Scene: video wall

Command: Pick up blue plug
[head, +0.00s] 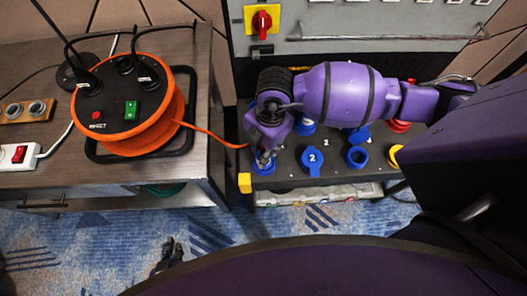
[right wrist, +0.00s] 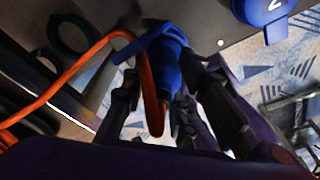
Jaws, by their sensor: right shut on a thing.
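The blue plug (right wrist: 172,62) shows in the right wrist view between the fingers of my right gripper (right wrist: 165,95), which is shut on it. An orange cable (right wrist: 60,85) loops in front of the plug and between the fingers. In the head view my right gripper (head: 265,157) is at the left end of the black socket panel, over a blue part (head: 262,168) that it mostly covers. Whether the plug is seated in a socket there is hidden. My left gripper (head: 171,252) hangs low over the carpet, away from the panel; its finger opening is unclear.
The panel has several blue sockets with lids, one lid marked 2 (head: 312,160), plus red and yellow ones (head: 396,156). An orange cable reel (head: 157,140) stands on the wooden table (head: 50,180) at left, its cable reaching the panel. Carpet (head: 100,245) lies in front.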

